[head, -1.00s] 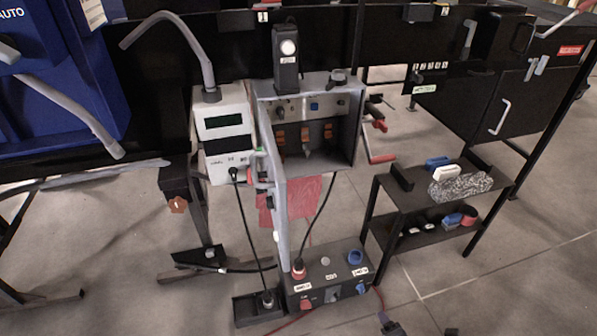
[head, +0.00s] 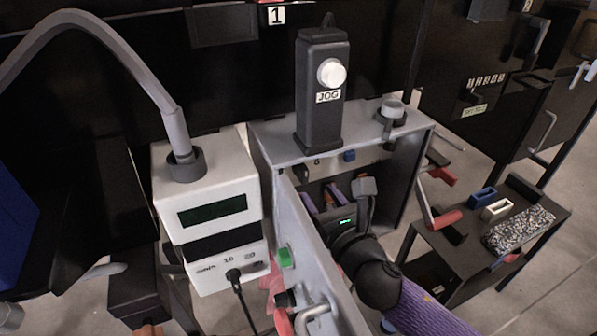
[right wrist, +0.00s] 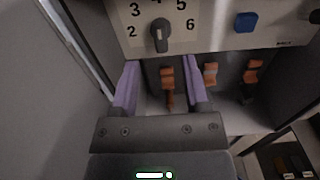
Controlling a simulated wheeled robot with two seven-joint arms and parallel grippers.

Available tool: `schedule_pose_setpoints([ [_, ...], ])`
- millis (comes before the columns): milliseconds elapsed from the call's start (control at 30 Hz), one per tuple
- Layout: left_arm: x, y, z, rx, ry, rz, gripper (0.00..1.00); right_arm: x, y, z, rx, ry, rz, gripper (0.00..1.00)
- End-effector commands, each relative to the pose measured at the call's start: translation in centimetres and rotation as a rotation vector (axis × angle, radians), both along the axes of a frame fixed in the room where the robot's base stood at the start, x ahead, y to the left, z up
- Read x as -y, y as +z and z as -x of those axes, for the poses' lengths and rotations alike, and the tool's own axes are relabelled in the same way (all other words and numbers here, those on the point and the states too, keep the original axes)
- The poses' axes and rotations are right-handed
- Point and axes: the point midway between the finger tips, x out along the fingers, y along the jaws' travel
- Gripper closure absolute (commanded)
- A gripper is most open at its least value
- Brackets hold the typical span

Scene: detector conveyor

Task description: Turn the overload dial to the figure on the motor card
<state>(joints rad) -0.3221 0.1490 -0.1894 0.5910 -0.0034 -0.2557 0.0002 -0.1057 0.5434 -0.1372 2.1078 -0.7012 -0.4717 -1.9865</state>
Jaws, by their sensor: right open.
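The overload dial (right wrist: 160,35) is a dark knob on a pale panel, with figures from 2 to 6 visible around it. Its pointer appears to point up near the 4; the exact setting is hard to read. My right gripper (right wrist: 161,68) is open, with purple fingers spread below the dial and apart from it. In the head view, the right gripper (head: 321,197) is inside the open grey cabinet (head: 408,165), and the dial is not clear there. I cannot make out a motor card. My left gripper is not in view.
Orange switches (right wrist: 168,83) sit behind and between the fingers. A blue button (right wrist: 245,22) is right of the dial. The open cabinet door (head: 305,250) stands left of my right arm. A JOG box (head: 322,95) stands on top; a white meter (head: 210,205) is at left.

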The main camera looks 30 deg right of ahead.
Motion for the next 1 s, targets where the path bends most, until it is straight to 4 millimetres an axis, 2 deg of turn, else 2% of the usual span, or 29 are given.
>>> schedule_pose_setpoints([
  [100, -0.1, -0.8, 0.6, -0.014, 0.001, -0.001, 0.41, 0.2, -0.3, -2.9, 0.002, -0.001, 0.0, 0.41],
  [300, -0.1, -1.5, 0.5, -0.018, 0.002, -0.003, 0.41, 0.3, -0.3, -5.8, -0.002, -0.001, -0.002, 0.41],
  [633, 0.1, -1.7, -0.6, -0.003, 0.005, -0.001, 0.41, 0.4, -0.1, -6.5, -0.004, 0.0, -0.003, 0.41],
  [667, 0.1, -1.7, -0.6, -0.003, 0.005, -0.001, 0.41, 0.4, -0.1, -6.5, -0.004, 0.0, -0.003, 0.43],
  [933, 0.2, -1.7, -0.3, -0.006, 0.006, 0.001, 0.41, 0.4, -0.1, -6.4, -0.003, 0.0, -0.003, 1.0],
  [1000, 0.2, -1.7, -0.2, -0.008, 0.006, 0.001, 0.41, 0.4, -0.1, -6.4, -0.003, 0.0, -0.003, 1.0],
])
